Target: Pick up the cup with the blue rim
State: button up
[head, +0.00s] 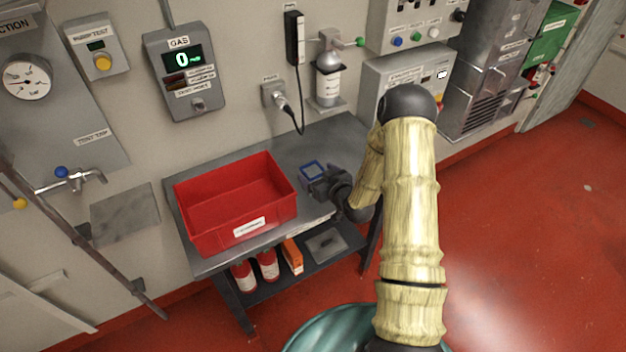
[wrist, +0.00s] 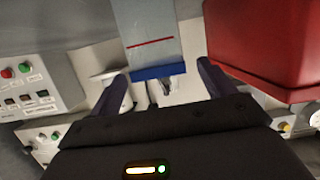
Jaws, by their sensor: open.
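The cup with the blue rim (head: 313,168) stands on the grey bench, just right of the red bin. It looks square from above, and my gripper partly hides it in the head view. In the wrist view the cup (wrist: 150,38) shows a pale grey wall, a thin red line and the blue rim. My gripper (head: 319,183) is low over the bench at the cup's near side. In the wrist view its two dark fingers (wrist: 163,72) are open, with the blue rim in the gap between their tips. I cannot tell whether they touch the cup.
The red bin (head: 238,235) is close to the left of my gripper, and its wall also shows in the wrist view (wrist: 265,45). The bench (head: 290,145) has bare room behind the cup. Red bottles (head: 267,264) and an orange box (head: 292,256) are on the lower shelf.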

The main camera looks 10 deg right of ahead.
aim_at(309, 167)
jog(key=shift+w, duration=0.1)
jog(key=shift+w+a+p, duration=0.15)
jog(key=shift+w+p, duration=0.1)
jog(key=shift+p, duration=0.15)
jog(key=shift+p+x, duration=1.05)
jog(key=shift+x, duration=1.2)
jog(key=shift+f, duration=0.2)
jog(key=c, duration=1.1)
